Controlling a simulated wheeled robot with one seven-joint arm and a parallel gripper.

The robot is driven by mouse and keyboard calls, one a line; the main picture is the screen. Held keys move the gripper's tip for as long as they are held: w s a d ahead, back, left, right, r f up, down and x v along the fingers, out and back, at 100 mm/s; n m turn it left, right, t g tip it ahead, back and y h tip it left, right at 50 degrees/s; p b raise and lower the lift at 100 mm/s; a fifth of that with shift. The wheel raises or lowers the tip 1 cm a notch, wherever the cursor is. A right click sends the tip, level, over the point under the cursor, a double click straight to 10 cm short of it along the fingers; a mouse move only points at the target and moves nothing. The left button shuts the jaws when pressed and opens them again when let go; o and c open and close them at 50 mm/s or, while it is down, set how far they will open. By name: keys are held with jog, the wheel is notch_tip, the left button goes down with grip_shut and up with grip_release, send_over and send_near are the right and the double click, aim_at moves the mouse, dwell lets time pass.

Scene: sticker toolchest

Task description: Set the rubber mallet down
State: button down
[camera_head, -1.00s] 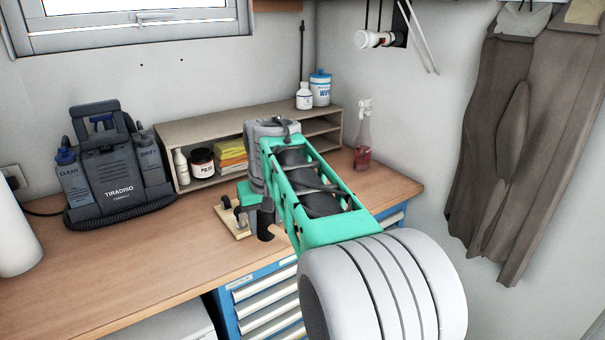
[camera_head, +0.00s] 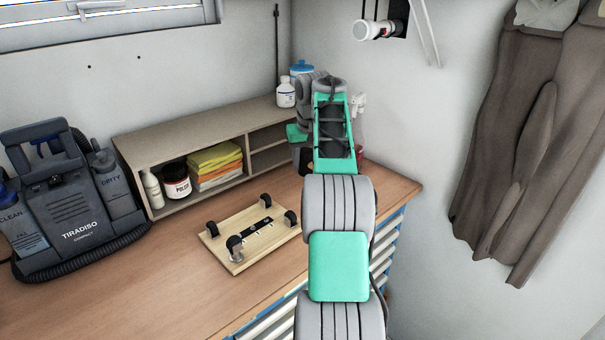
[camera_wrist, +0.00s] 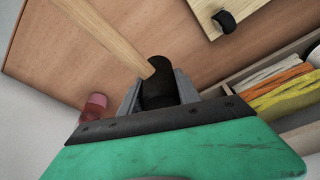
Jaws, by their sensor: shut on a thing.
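The rubber mallet has a black head (camera_wrist: 158,85) and a pale wooden handle (camera_wrist: 108,38). In the wrist view my gripper (camera_wrist: 158,92) is shut on the black head, with a grey finger on each side. The handle runs from the head to the upper left, over the workbench (camera_wrist: 60,70). Whether the mallet touches the bench top is hard to tell. In the head view my arm hides most of the gripper and mallet, near the right end of the bench (camera_head: 130,290).
A wooden board with black holders (camera_head: 240,258) lies left of my arm. A shelf unit (camera_head: 190,128) with folded cloths (camera_head: 215,165) stands behind. A spray bottle with red liquid (camera_wrist: 93,108) is close to the gripper. An extractor machine (camera_head: 75,205) stands at the left.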

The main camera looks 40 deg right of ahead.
jog(key=w+d+f, duration=0.1)
jog(key=w+f, duration=0.1)
jog(key=f, duration=0.1)
jog(key=w+d+f, duration=0.1)
jog(key=f, duration=0.1)
jog(key=shift+w+d, duration=0.35)
jog(key=shift+w, duration=0.05)
jog(key=shift+f+b, duration=0.5)
jog(key=shift+f, duration=1.3)
jog(key=shift+f, duration=0.1)
jog(key=shift+f, duration=0.15)
jog(key=c, duration=0.9)
grip_release()
jog(key=shift+o, duration=0.2)
